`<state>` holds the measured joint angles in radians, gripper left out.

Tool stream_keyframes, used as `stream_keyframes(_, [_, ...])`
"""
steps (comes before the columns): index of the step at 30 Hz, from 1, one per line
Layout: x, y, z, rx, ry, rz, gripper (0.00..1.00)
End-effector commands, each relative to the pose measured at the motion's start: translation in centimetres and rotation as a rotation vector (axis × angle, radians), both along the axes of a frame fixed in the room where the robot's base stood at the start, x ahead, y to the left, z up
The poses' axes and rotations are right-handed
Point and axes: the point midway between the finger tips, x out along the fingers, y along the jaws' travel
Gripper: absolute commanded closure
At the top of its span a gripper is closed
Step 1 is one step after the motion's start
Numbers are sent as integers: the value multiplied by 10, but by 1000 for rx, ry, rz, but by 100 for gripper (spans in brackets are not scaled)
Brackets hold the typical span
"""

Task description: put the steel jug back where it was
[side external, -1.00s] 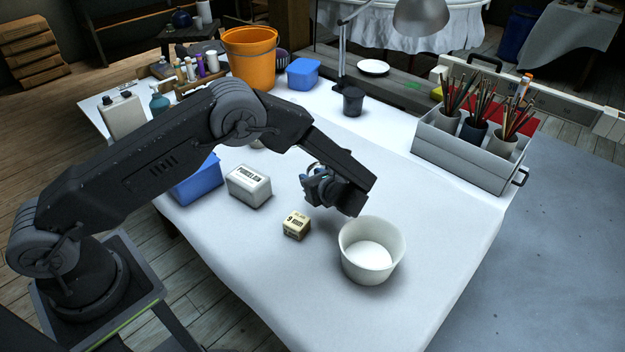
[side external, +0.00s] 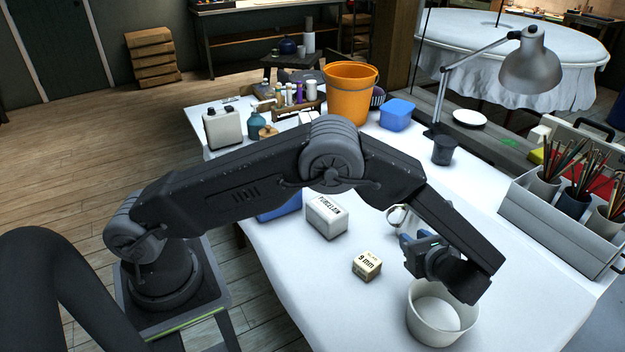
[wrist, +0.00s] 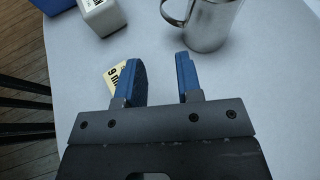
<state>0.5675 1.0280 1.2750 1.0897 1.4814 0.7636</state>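The steel jug (wrist: 208,22) stands on the white table at the upper right of the wrist view, cut off by the top edge, with its handle toward the left. In the side external view the jug (side external: 397,216) shows only partly behind my gripper. My gripper (wrist: 161,78) is open, with an empty gap between its blue fingers. The jug lies ahead of the fingertips and apart from them. In the side external view my gripper (side external: 412,240) hangs between the jug and the white bowl.
The white bowl (side external: 417,318) is under my wrist. A 9 mm block (side external: 366,265) and a porcelain block (side external: 326,217) lie left of my gripper. A lamp (side external: 530,65), black cup (side external: 445,150) and orange bucket (side external: 350,95) stand behind.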

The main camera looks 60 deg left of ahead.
Motion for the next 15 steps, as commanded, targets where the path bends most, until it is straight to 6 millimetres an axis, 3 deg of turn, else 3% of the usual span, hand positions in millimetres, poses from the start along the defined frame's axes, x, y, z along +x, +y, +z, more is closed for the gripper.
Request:
stream_keyframes(4, [-5, 14, 31, -98, -52, 77, 67])
stream_keyframes(7, [-18, 32, 67, -231, -124, 181, 67])
stream_keyframes(15, [-80, 75, 151, -603, -359, 504, 67])
